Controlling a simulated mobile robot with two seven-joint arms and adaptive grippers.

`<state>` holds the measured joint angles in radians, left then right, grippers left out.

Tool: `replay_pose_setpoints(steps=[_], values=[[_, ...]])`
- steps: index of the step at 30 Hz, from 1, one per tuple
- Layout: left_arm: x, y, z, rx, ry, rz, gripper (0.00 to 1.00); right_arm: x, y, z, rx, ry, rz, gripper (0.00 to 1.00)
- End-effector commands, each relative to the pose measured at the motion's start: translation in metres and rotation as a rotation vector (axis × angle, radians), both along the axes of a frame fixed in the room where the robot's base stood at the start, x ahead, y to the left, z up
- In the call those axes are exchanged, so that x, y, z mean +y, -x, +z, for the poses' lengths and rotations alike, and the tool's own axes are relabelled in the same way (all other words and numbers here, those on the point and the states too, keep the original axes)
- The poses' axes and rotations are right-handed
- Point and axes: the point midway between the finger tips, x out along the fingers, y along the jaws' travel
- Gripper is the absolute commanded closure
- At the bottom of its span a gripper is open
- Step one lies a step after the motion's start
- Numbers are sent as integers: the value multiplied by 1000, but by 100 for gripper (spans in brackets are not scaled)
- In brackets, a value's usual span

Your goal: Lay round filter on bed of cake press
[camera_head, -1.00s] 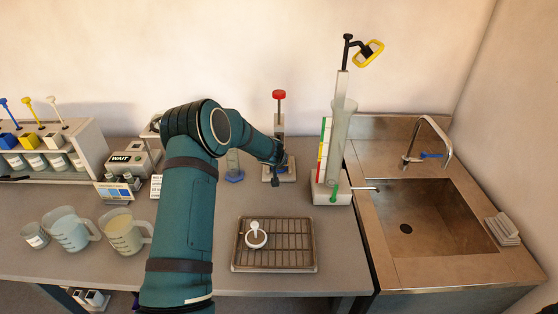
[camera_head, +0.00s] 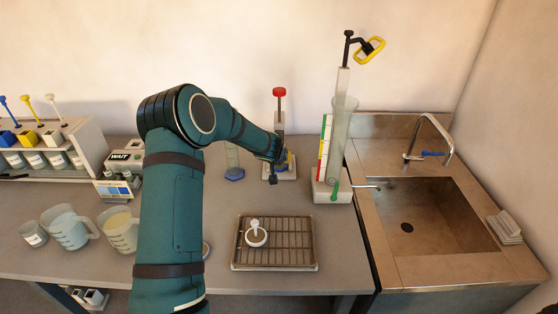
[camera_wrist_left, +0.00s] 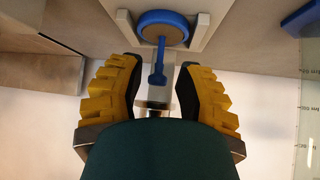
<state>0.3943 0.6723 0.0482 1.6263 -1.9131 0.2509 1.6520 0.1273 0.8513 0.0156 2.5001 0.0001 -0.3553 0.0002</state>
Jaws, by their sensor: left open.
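The cake press (camera_head: 279,122) stands at the back of the bench, with a red knob on top of its post and a pale base. In the left wrist view a blue disc with a short handle (camera_wrist_left: 162,28), which looks like the round filter, rests on the pale press base (camera_wrist_left: 200,35). My left gripper (camera_head: 274,170) is at the front of the press. Its yellow-padded fingers (camera_wrist_left: 158,68) are open, one on each side of the blue handle and apart from it. The gripper and forearm hide part of the press bed in the head view. My right gripper is not in view.
A wire rack tray (camera_head: 273,267) with a white stemmed piece (camera_head: 256,237) is in front. A tall clear cylinder (camera_head: 341,130) stands right of the press, a small blue-footed cylinder (camera_head: 234,173) left. Beakers (camera_head: 68,230) are at left, a sink (camera_head: 430,220) at right.

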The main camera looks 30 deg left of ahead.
Motion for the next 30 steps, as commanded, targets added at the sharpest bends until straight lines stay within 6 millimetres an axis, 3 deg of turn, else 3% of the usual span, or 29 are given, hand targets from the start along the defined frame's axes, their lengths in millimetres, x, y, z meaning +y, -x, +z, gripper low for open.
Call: replay_pose_setpoints(steps=[6,12,30], values=[[-10,28,32,-3,-1,1,66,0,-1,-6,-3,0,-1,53],[-17,46,51,-1,0,1,66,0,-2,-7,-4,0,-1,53],[-20,53,57,0,0,0,66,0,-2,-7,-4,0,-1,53]])
